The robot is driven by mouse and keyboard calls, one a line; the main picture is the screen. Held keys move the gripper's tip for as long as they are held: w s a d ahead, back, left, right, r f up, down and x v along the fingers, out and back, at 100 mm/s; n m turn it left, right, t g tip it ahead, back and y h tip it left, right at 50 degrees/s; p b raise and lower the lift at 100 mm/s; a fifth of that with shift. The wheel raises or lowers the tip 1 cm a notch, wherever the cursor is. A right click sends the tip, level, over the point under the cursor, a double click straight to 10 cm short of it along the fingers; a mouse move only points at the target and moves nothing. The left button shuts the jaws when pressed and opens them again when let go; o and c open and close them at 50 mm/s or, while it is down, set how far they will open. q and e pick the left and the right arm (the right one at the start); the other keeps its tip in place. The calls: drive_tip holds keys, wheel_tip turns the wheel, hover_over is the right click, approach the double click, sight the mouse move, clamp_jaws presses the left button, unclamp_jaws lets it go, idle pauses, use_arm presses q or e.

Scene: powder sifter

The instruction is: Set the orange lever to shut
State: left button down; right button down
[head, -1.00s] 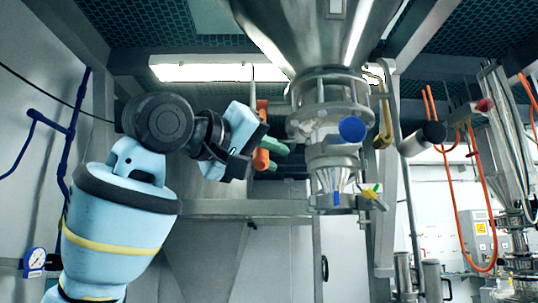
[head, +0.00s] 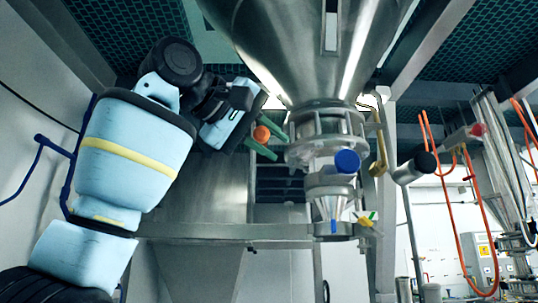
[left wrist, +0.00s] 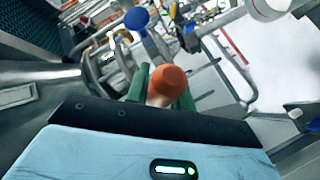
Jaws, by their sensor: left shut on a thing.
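The orange lever (head: 262,133) shows as a round orange end beside the steel valve under the hopper in the head view. In the left wrist view, its orange knob (left wrist: 168,83) sits between the two green fingers. My left gripper (head: 266,141) is shut on the lever, with the green fingers either side of it. The left gripper (left wrist: 160,92) also shows in the left wrist view. The lever's shaft is mostly hidden by the knob and fingers. My right gripper is in neither view.
The steel hopper (head: 300,45) hangs above the valve. A blue knob (head: 347,161) and a yellow handle (head: 365,222) are close to the right of the gripper. A grey frame beam (head: 220,232) crosses below. Orange hoses (head: 461,225) hang at the right.

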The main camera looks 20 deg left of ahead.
use_arm(q)
drive_tip(key=shift+s+r+n+g, duration=0.15)
drive_tip(key=shift+s+r, duration=0.1)
drive_tip(key=shift+r, duration=0.2)
drive_tip(key=shift+s+r+n+g, duration=0.15)
drive_tip(key=shift+s+r, duration=0.05)
drive_tip(key=shift+r, duration=0.25)
drive_tip(key=shift+s+r, duration=0.1)
drive_tip(key=shift+r, duration=0.05)
drive_tip(key=c, duration=1.2)
unclamp_jaws()
drive_tip(key=shift+d, duration=0.1)
drive_tip(key=v, duration=0.7)
drive_tip(key=shift+s, duration=0.2)
